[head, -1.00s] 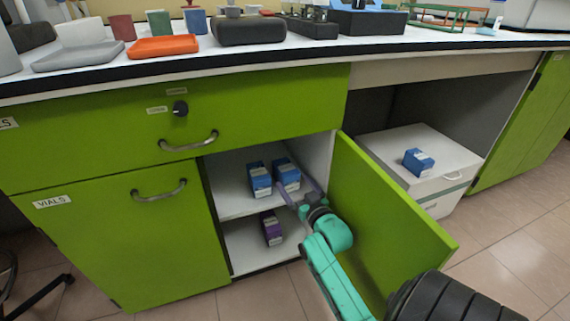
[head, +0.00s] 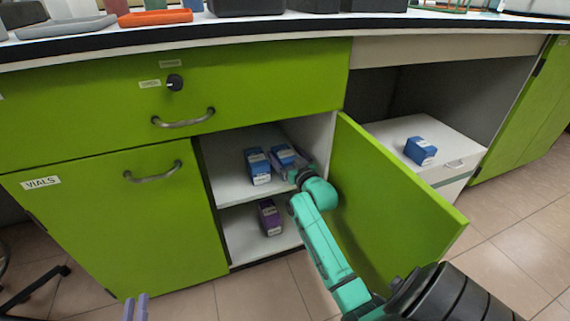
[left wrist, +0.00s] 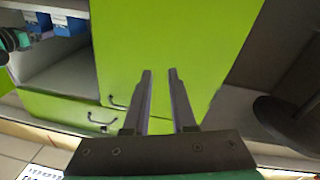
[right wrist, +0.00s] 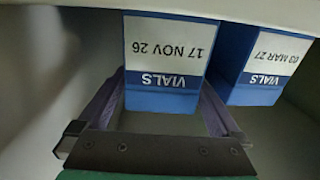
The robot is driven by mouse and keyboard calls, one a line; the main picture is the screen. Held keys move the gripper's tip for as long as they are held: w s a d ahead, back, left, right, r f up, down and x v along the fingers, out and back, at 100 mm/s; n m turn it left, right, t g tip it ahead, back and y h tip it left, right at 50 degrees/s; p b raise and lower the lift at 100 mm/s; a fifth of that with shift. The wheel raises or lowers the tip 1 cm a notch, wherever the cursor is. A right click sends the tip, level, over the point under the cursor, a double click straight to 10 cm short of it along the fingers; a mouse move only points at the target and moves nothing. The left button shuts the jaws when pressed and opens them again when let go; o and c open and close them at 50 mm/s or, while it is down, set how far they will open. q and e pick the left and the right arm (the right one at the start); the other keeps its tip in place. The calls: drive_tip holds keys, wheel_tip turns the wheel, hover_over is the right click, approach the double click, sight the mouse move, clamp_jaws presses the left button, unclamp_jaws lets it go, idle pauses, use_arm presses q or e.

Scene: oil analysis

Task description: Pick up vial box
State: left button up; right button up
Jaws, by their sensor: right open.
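Two blue vial boxes stand on the cabinet's upper shelf in the head view, the left one (head: 257,168) in the clear and the right one (head: 284,155) partly hidden by my right gripper (head: 291,171). In the right wrist view, the box labelled "VIALS 17 NOV 26" (right wrist: 165,60) is between the open fingers of my right gripper (right wrist: 163,85), with a visible gap on each side. The box labelled "03 MAR 27" (right wrist: 265,65) is beside it, outside the fingers. My left gripper (head: 137,307) is open and empty at the lower left; its fingers also show in the left wrist view (left wrist: 160,75).
The open green door (head: 385,205) stands right of my right arm. A purple box (head: 269,216) is on the lower shelf (head: 250,250). Another blue box (head: 420,151) sits on a white drawer unit (head: 450,150) to the right. The shelf above is close over the boxes.

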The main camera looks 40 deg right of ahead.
clamp_jaws()
drive_tip(key=shift+r, duration=0.1)
